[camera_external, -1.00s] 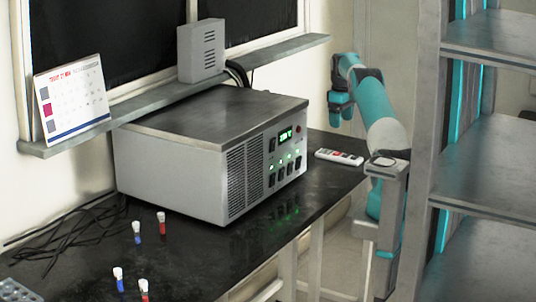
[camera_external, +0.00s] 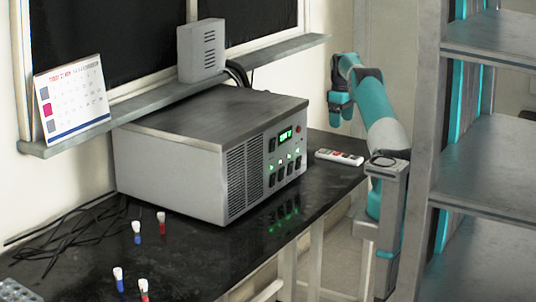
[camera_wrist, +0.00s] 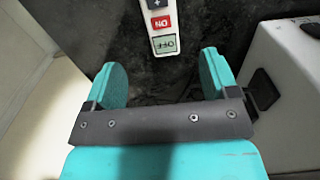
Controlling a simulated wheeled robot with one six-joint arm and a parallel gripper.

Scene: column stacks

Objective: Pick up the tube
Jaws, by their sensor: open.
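Several small tubes with white caps stand on the black bench at the lower left of the external view. A blue tube (camera_external: 137,232) and a red tube (camera_external: 161,223) stand farther back. Another blue tube (camera_external: 119,279) and another red tube (camera_external: 144,290) stand nearer the front. My gripper (camera_external: 340,112) is far to their right, above the bench's right end. In the wrist view my gripper (camera_wrist: 162,85) is open, its two teal fingers apart with nothing between them. No tube shows in the wrist view.
A grey metal box (camera_external: 210,150) with green-lit switches stands between my arm and the tubes. A white remote (camera_external: 339,157) lies on the bench near my gripper and shows in the wrist view (camera_wrist: 161,22). Black cables (camera_external: 68,236) lie at the left. Shelves (camera_external: 485,165) stand at the right.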

